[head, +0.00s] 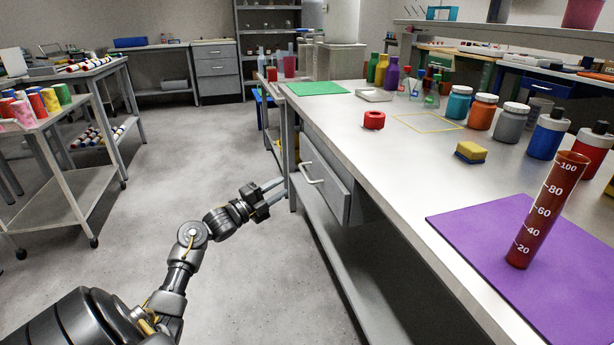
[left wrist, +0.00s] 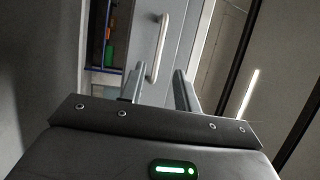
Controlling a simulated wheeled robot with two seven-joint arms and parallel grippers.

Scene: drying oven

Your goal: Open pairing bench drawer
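The bench drawer (head: 325,178) is a grey panel under the front of the long bench, with a pale bar handle (head: 312,173). I cannot tell whether the drawer is fully closed. My left gripper (head: 281,188) is just left of the drawer, pointing towards it, its fingers apart and empty. In the left wrist view the two fingers (left wrist: 157,82) are spread, and the handle (left wrist: 160,48) lies ahead of the gap between them, apart from the fingertips as far as I can see. My right gripper is not in view.
A lower shelf (head: 340,260) runs beneath. A cart (head: 65,185) stands left; the floor between is clear.

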